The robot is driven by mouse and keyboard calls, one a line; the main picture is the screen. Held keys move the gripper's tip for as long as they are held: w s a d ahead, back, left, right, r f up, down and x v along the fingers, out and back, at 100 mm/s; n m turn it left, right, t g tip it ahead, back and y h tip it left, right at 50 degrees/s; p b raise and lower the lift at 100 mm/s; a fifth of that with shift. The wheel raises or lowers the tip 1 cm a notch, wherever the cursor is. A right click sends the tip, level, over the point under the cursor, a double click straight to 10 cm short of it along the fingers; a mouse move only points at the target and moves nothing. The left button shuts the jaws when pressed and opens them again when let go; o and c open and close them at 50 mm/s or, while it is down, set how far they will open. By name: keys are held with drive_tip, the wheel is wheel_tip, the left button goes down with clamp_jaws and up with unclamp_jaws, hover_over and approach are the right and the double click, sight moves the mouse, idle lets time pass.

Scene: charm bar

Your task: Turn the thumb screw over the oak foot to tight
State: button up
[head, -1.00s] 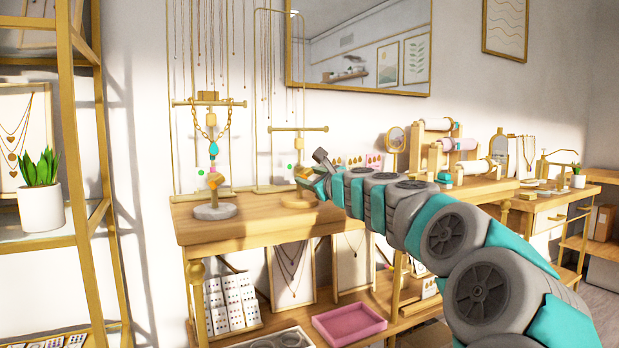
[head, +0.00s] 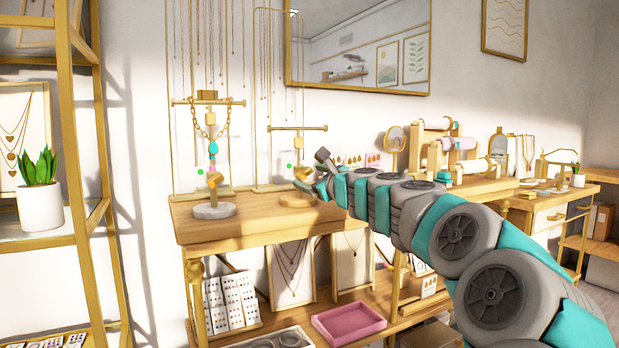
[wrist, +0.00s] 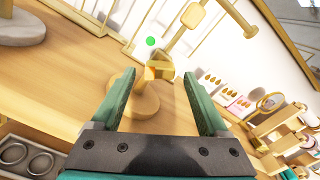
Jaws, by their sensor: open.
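The T-shaped stand with the round oak foot (head: 297,201) stands on the wooden table, and the foot also shows in the wrist view (wrist: 140,102). Its gold thumb screw (wrist: 158,70) sits on the post above the foot. In the wrist view it lies between the tips of my gripper (wrist: 161,76), which is open with a finger on each side. I cannot tell whether either finger touches it. In the head view my gripper (head: 314,184) is beside the post and partly hides the foot.
A second stand with a stone foot (head: 214,211) and a chain necklace (head: 211,130) is to the left. A green dot (head: 285,169) shows beside the oak-foot stand. Earring cards (wrist: 238,103) and a round mirror (head: 395,137) are to the right. The table front (head: 240,232) is clear.

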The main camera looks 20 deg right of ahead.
drive_tip(key=s, duration=0.6)
drive_tip(key=shift+s, duration=0.4)
drive_tip(key=shift+d, duration=0.1)
